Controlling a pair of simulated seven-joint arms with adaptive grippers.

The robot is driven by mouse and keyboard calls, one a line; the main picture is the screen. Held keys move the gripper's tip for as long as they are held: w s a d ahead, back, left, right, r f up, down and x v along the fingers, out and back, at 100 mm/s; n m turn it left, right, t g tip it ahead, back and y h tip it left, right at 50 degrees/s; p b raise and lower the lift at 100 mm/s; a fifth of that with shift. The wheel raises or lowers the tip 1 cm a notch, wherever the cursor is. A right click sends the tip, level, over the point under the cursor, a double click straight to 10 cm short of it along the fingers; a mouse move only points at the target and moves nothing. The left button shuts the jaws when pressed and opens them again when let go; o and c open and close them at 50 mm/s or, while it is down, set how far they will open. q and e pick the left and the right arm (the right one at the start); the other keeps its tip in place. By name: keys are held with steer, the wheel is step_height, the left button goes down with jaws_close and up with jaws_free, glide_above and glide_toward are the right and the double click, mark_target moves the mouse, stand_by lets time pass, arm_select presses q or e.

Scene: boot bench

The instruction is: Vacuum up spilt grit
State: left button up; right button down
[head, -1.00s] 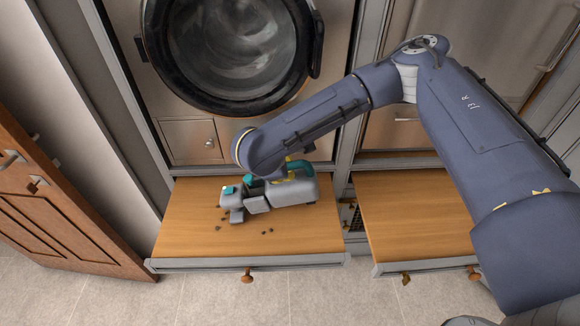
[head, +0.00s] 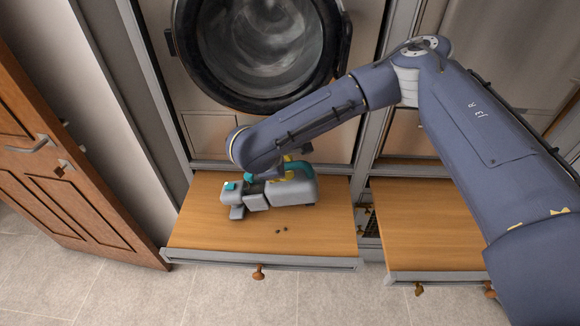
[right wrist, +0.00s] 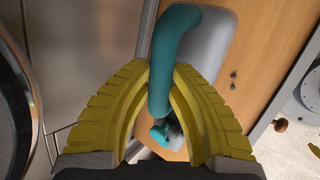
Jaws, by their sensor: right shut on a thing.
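A grey handheld vacuum (head: 297,190) with a teal handle lies over the wooden board of the pulled-out left drawer (head: 205,235), its nozzle (head: 237,212) pointing left. A few dark grit specks (head: 281,230) lie on the board in front of the vacuum's body; they also show in the right wrist view (right wrist: 233,80). My right gripper (head: 288,166) is shut on the teal handle (right wrist: 175,50), its yellow fingers either side of it in the right wrist view (right wrist: 158,78). Board under the vacuum is hidden. My left gripper is not in view.
A round-door washer (head: 257,50) stands behind the drawer. A second drawer (head: 425,225) is pulled out to the right, past a narrow gap. A brown door (head: 75,200) stands open at the left. The drawer's front has a knob (head: 259,272).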

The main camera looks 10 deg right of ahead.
steer(key=shift+a, duration=0.25)
steer(key=shift+s, duration=2.3)
steer(key=shift+s+d, duration=1.85)
steer(key=shift+d, duration=6.9)
steer(key=shift+r, duration=3.05)
